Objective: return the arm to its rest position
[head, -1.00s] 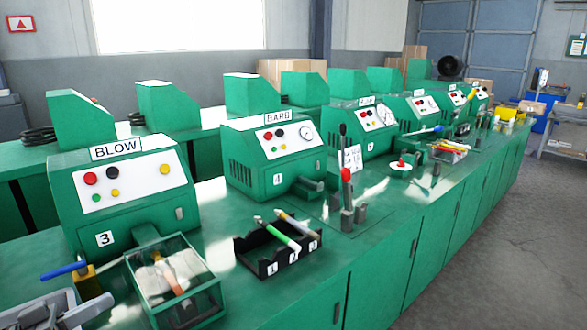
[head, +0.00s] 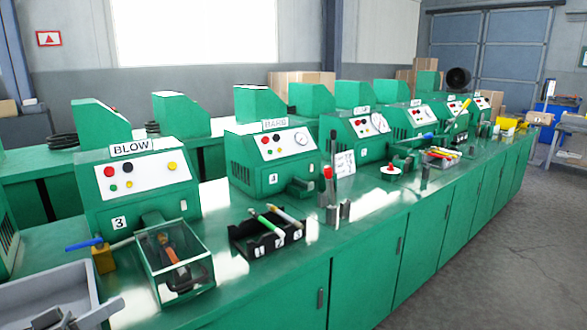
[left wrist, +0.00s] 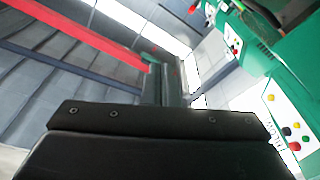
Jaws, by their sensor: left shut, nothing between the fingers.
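My left gripper (left wrist: 168,80) shows in the left wrist view, its dark body across the bottom and its narrow fingers together, with nothing held. It points away from the bench, toward the wall and roof. My right gripper is in neither view. The green BLOW machine (head: 140,200) stands at the left of the bench, and its tilted panel (left wrist: 290,125) shows at the right of the left wrist view.
A clear-sided box (head: 200,278) with a dark and orange tool stands before the BLOW machine. A grey tray (head: 30,302) sits lower left. The floor (head: 480,270) at right is clear.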

